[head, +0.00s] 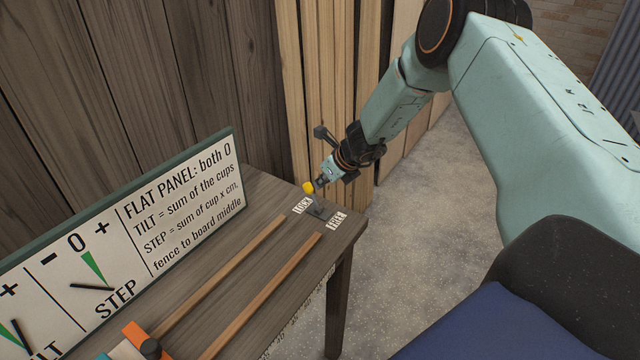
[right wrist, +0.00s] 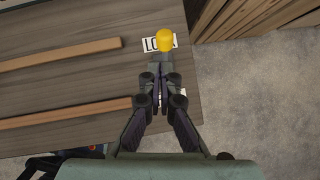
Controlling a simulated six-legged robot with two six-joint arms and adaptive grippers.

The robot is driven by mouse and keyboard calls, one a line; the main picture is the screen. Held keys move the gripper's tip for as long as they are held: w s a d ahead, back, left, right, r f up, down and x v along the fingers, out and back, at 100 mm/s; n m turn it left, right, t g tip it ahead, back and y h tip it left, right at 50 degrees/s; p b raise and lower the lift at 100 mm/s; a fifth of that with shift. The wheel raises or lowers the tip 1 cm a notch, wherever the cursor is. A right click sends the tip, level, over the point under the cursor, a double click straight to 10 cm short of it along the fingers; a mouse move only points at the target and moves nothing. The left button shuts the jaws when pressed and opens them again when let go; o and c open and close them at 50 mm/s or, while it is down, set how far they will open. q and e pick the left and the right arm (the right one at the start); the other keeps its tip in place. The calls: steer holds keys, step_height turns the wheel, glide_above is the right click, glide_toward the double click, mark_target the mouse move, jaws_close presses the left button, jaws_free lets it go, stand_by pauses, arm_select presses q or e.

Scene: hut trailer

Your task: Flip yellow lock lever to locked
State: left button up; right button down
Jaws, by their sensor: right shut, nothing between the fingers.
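The lock lever has a yellow knob (head: 308,187) and stands near the right end of the wooden table. In the right wrist view the yellow knob (right wrist: 165,41) is just beyond my fingertips, over the LOCK label (right wrist: 151,43). My right gripper (head: 321,183) is shut and empty, close beside the knob; whether it touches cannot be told. It also shows in the right wrist view (right wrist: 160,80). A dark lever base (head: 319,208) sits between the LOCK label (head: 302,205) and a second label (head: 337,220). The second label is mostly hidden under my gripper in the wrist view. My left gripper is not in view.
Two wooden rails (head: 222,274) (head: 268,290) run along the table (head: 262,190). A sign board (head: 180,205) stands at the table's back. An orange block (head: 134,334) lies at the near left. Wooden boards (head: 310,80) lean behind the table. Carpet floor (head: 420,240) is open to the right.

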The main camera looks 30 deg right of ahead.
step_height(320, 180, up, 9)
steer(key=s+p, duration=0.2)
steer(key=p, duration=0.1)
steer(key=shift+s+a+p, duration=0.15)
steer(key=shift+p, duration=0.15)
steer(key=shift+f, duration=0.2)
